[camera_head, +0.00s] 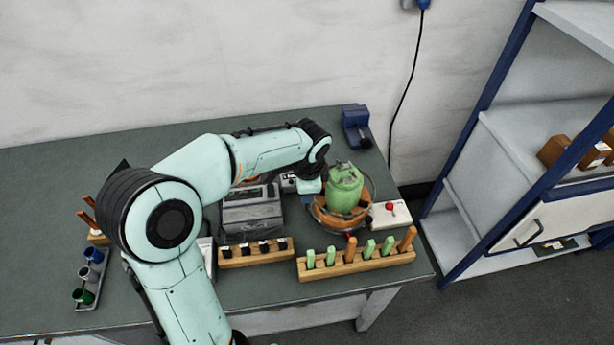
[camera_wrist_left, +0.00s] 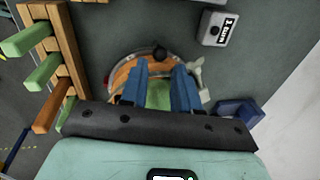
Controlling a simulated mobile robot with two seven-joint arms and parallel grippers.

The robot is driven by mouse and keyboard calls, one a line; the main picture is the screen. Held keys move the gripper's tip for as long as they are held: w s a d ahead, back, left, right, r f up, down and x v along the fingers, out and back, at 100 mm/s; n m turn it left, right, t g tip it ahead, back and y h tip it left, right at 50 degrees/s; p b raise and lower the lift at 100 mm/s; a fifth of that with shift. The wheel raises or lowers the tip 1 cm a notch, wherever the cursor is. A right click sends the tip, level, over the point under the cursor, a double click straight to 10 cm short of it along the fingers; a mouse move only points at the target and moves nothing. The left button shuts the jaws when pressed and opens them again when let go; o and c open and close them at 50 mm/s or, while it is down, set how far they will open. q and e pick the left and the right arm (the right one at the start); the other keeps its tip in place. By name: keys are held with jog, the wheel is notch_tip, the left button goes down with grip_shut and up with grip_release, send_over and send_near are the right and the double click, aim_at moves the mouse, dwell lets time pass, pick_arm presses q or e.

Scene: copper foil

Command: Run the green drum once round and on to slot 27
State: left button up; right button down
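The green drum (camera_head: 345,192) stands on a round orange base (camera_head: 320,215) near the right end of the bench. In the left wrist view, the orange base (camera_wrist_left: 122,74) shows around the blue fingers, with a little green between them. My left gripper (camera_wrist_left: 160,82) has its two fingers apart over the base. The head view shows its hand at the drum's left side; the fingertips are hidden there. Whether they touch or grip the drum cannot be told. No slot number is readable. My right gripper is not in view.
A wooden rack (camera_head: 345,266) with green and orange pegs stands in front, beside a smaller rack (camera_head: 255,257). A red-button box (camera_head: 391,214) is right of the drum, a blue device (camera_head: 356,124) behind. A grey machine (camera_head: 250,215) stands left.

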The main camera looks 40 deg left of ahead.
pick_arm(q)
notch_tip(320, 180, up, 6)
jog(key=shift+s+d+r, duration=0.2)
jog(key=shift+s+d, duration=0.25)
dwell(0.3)
